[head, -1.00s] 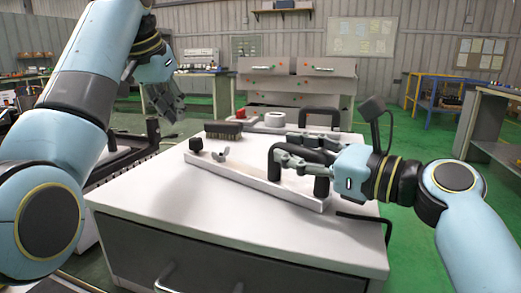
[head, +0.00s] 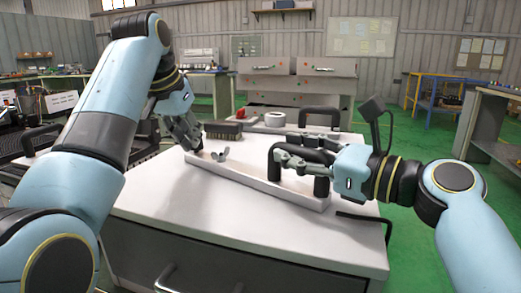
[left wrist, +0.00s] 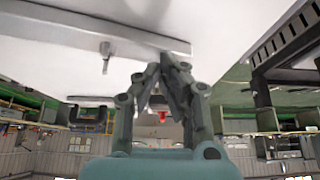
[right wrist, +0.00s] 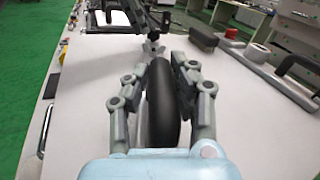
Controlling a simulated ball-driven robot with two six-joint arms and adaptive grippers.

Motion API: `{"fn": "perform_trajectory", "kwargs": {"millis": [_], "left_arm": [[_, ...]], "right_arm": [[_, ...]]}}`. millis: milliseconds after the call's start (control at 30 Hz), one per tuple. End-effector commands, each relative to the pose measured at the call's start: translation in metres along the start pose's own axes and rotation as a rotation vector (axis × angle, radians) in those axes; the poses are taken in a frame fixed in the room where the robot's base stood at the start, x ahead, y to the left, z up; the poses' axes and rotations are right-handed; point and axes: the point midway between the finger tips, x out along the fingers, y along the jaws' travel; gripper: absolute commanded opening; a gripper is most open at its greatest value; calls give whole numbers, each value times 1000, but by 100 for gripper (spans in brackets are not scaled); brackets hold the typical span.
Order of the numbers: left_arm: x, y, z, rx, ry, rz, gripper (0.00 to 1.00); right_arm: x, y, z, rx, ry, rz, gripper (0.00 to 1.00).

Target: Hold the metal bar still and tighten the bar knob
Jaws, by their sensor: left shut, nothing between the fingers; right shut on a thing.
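The metal bar (head: 238,174) is a long pale strip lying diagonally on the white cabinet top. A black arched handle (head: 322,185) stands on its right part. My right gripper (head: 277,158) is shut on this handle; the right wrist view shows the black handle (right wrist: 160,105) between the fingers. In the left wrist view, the fingertips (left wrist: 163,62) are close together beside the bar's end (left wrist: 165,42). A wing nut (head: 221,154) stands on the bar nearby.
A dark brush (head: 223,130), a white roll (head: 275,119) and another black handle (head: 320,117) lie behind the bar on the cabinet top (head: 160,205). The cabinet top in front of the bar is clear.

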Motion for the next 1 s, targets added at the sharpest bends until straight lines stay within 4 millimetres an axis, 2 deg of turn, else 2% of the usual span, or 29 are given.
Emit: {"fn": "perform_trajectory", "kwargs": {"millis": [500,1000], "left_arm": [[6,0,4,0,-5,2,0],[8,-2,-1,1,-3,1,0]], "right_arm": [[0,0,1,0,-2,0,0],[0,0,1,0,-3,1,0]]}}
